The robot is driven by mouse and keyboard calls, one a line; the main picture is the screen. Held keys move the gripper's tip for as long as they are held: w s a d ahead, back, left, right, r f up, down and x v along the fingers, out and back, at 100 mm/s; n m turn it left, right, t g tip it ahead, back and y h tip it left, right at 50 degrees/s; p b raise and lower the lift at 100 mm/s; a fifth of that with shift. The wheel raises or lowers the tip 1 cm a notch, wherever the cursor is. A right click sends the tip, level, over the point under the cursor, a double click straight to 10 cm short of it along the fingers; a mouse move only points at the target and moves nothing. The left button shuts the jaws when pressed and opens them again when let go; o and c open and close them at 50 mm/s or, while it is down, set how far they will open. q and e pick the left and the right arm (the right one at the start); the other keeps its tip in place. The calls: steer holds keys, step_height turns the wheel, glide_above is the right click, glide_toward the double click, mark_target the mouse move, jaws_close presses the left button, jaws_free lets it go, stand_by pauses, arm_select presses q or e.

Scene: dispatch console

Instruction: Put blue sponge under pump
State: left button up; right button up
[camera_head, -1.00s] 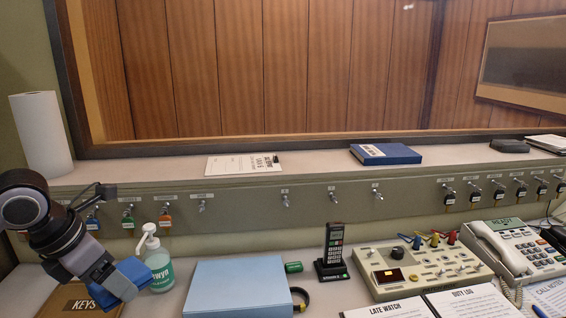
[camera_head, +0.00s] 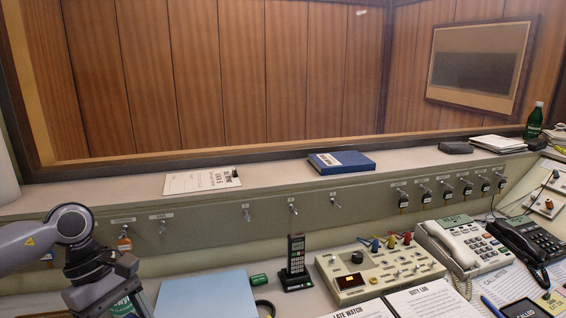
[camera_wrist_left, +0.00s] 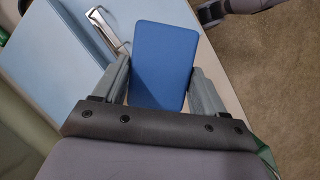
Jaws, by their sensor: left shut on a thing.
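My left gripper (camera_wrist_left: 162,82) is shut on the blue sponge (camera_wrist_left: 163,60), which sits flat between its two fingers in the left wrist view. In the head view my left gripper comes in at the lower left and its fingertips are below the picture, so the sponge does not show there. The pump bottle (camera_head: 122,306) stands just behind my left gripper in the head view; only part of its teal label shows and its pump head is hidden. My right gripper is not in view.
A light blue binder (camera_head: 206,297) lies right of my left gripper; it also shows in the left wrist view (camera_wrist_left: 50,50). Key hooks line the ledge front. Brown floor (camera_wrist_left: 270,75) lies beyond the desk edge.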

arm_select(q)
steer(key=d+m, duration=0.1)
steer(key=m, duration=0.1)
steer(key=m+g+y, duration=0.1)
steer(key=m, duration=0.1)
steer(key=d+m+p, duration=0.1)
steer(key=m, duration=0.1)
steer(key=shift+s+d+r+g, duration=0.1)
steer(key=shift+d+g, duration=0.2)
steer(key=shift+g, duration=0.1)
steer(key=m, duration=0.1)
steer(key=d+m+y, duration=0.1)
steer(key=m, duration=0.1)
steer(key=m+y+p, duration=0.1)
steer(key=shift+s+d+m+g, duration=0.15)
steer(key=shift+d+m+g, duration=0.15)
steer(key=shift+g, duration=0.1)
steer(key=shift+d+r+m+y, duration=0.15)
steer(key=shift+m+y, duration=0.1)
steer(key=shift+m, duration=0.3)
steer(key=shift+d+f+m+y, duration=0.1)
steer(key=shift+m+y, duration=0.15)
steer(key=shift+m, duration=0.3)
steer(key=shift+s+d, duration=0.1)
